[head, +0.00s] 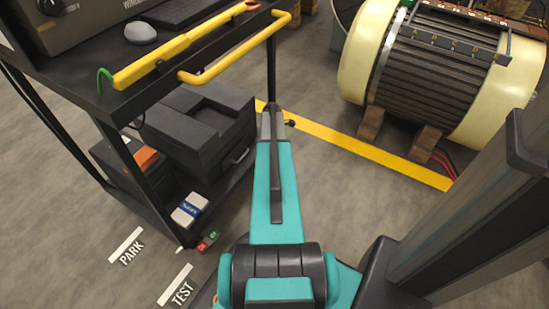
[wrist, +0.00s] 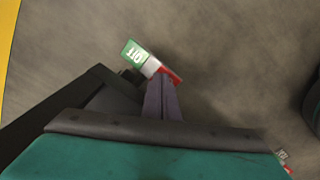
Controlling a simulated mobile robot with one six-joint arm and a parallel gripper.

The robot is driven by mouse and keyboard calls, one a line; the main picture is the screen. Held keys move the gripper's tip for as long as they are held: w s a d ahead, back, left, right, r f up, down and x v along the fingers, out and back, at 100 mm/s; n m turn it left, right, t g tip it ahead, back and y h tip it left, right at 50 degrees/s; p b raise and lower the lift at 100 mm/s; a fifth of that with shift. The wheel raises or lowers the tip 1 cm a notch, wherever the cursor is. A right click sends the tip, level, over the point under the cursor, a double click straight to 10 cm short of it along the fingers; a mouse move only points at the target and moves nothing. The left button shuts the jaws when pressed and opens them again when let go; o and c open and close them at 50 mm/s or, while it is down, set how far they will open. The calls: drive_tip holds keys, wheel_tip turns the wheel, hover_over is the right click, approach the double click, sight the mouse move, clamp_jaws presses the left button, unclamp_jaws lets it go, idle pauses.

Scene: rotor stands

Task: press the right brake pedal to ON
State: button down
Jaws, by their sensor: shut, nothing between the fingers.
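In the wrist view, a brake pedal (wrist: 138,55) has a green end with white lettering, a pale middle and a red end. My gripper (wrist: 162,80) is shut and empty, its tips overlapping the red end in the picture. I cannot tell whether they touch it, or how the pedal is tilted. Another red and green pedal shows at the lower right edge of the wrist view (wrist: 283,157). In the head view, a red and green pedal (head: 208,241) sits by the cart's near leg. My arm hides the fingers and the far pedal there.
The black cart (head: 130,97) has a yellow handle (head: 232,74) and a lower shelf with a black case (head: 205,130) close to my arm. A large cream-ended rotor (head: 425,75) rests on wooden blocks at the right. A yellow floor line (head: 375,153) crosses open grey floor.

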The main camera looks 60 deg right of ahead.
drive_tip(key=shift+f, duration=0.75)
idle(0.8)
drive_tip(key=shift+r, duration=0.1)
drive_tip(key=shift+r+p, duration=2.4)
drive_tip(key=shift+r, duration=1.05)
drive_tip(key=shift+s, duration=0.1)
